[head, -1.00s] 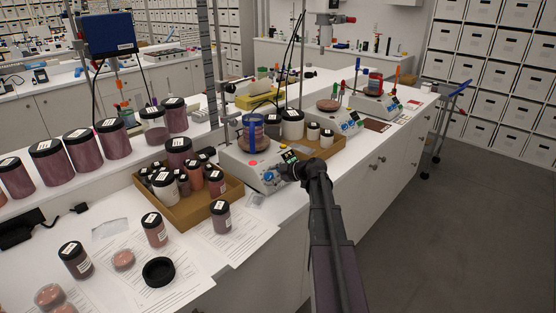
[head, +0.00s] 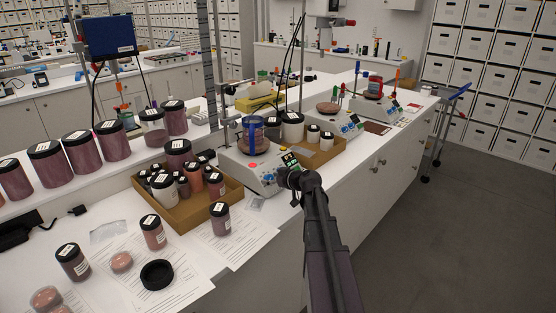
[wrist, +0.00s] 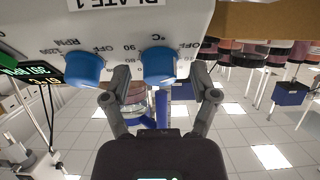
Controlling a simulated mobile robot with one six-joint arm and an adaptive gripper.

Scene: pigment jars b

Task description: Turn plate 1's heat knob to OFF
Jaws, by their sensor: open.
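Plate 1 (head: 234,166) is a white hotplate stirrer on the bench, with a blue-banded vessel on its top. The wrist view shows its front panel (wrist: 125,25) close up, marked PLATE 1, with two blue knobs. The heat knob (wrist: 160,66), by the °C mark, is the right one there. The other knob (wrist: 84,68), by the RPM mark, is on the left. My gripper (wrist: 161,74) is open, with one finger on each side of the heat knob. I cannot tell whether the fingers touch it. The knob's pointer is not readable. In the head view my gripper (head: 286,178) hides part of the panel.
A brown tray of jars (head: 205,207) stands left of plate 1, and another tray (head: 322,150) to its right. Two more hotplates stand farther along the bench. Loose jars and papers lie in front. The floor (head: 430,230) at the right is clear.

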